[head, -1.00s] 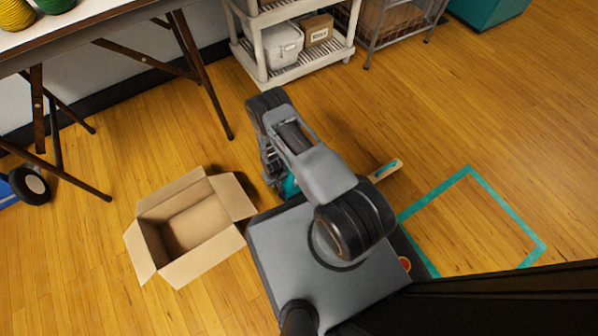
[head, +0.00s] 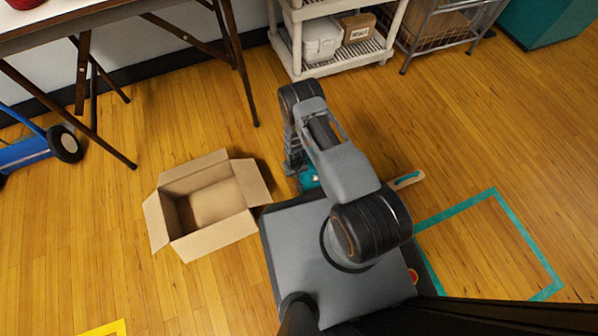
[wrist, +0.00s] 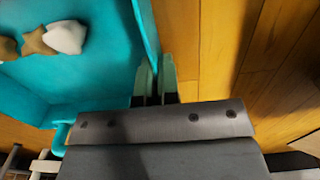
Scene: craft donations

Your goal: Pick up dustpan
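The teal dustpan (wrist: 100,70) fills the left of the wrist view, with brown and white pieces (wrist: 65,38) lying in it. In the head view only a teal part of it (head: 309,178) shows beside my arm; the rest is hidden. My gripper (wrist: 155,78) has its two fingers close together on either side of the dustpan's thin raised side wall and looks shut on it. The dustpan appears to be at floor level; I cannot tell any gap beneath it. In the head view the fingertips are hidden by my arm.
An open cardboard box (head: 237,199) stands left of my base. A pale handle with a teal stripe (head: 405,180) pokes out right of my arm. A teal tape square (head: 525,235) marks clear floor. A table (head: 60,28), shelf (head: 300,68) and hand truck (head: 25,150) stand around.

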